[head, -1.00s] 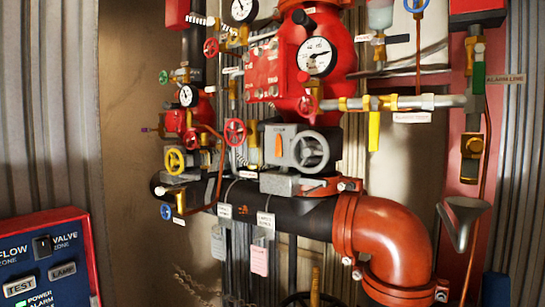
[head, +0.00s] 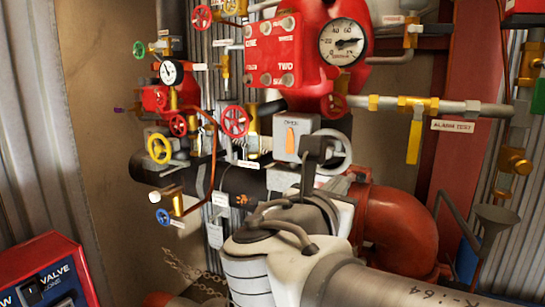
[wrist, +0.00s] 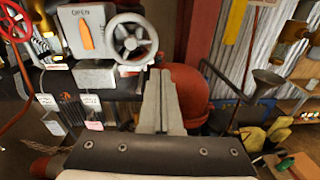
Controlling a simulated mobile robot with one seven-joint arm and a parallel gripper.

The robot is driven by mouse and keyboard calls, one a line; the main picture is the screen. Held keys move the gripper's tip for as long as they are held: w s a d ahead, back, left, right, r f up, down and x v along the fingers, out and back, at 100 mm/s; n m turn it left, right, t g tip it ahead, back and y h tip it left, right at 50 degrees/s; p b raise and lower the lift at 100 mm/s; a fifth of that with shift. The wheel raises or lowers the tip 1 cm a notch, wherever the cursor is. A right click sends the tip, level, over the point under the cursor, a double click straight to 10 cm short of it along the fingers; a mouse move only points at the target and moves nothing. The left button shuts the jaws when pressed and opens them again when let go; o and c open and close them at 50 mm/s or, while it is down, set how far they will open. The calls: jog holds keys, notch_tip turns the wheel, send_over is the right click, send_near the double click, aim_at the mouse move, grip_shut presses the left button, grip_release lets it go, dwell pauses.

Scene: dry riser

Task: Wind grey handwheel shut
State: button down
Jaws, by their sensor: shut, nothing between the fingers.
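The grey handwheel (head: 345,158) is a spoked wheel on the right side of a grey gearbox (head: 290,140) with an orange pointer. In the head view my arm hides its lower left part. In the wrist view the whole grey handwheel (wrist: 148,43) shows, with the word OPEN and the upright orange pointer on the gearbox (wrist: 75,20) beside it. My gripper (wrist: 160,72) is shut and empty, its fingertips just below and right of the wheel's rim in the picture. I cannot tell how far apart they are in depth.
Red (head: 235,121) and yellow (head: 159,148) handwheels and thin copper piping crowd the left. A large red elbow pipe (head: 395,225) lies below right of the wheel. A yellow lever (head: 414,142) hangs at right. A blue-and-red control panel (head: 45,270) stands at lower left.

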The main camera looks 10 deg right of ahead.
aim_at(347, 154)
jog(key=shift+n+t, duration=0.4)
jog(key=shift+n, duration=0.2)
jog(key=w+r+p, duration=0.1)
jog(key=w+r, duration=0.1)
jog(key=w+r+p, duration=0.1)
jog(key=w+r, duration=0.1)
jog(key=w+a+r+p, duration=0.1)
jog(key=w, duration=0.1)
jog(key=shift+w+r, duration=0.3)
jog(key=shift+r, duration=0.1)
jog(key=w+a+f+b, duration=0.2)
jog(key=a+f+b, duration=0.1)
jog(key=f+b, duration=0.15)
jog(key=s+d+f+b, duration=0.1)
jog(key=f, duration=0.1)
jog(key=s+d+f+b, duration=0.1)
jog(key=d, duration=0.1)
jog(key=shift+d+f+b, duration=0.1)
jog(key=shift+f+b, duration=0.2)
jog(key=shift+f, duration=0.05)
jog(key=d+r+p, duration=0.1)
jog(key=r, duration=0.1)
jog(key=s+d+r+p, duration=0.1)
jog(key=d+r+p, duration=0.1)
jog(key=shift+s+d, duration=0.15)
jog(key=shift+w+d, duration=0.45)
jog(key=shift+w, duration=0.1)
jog(key=shift+r, duration=0.2)
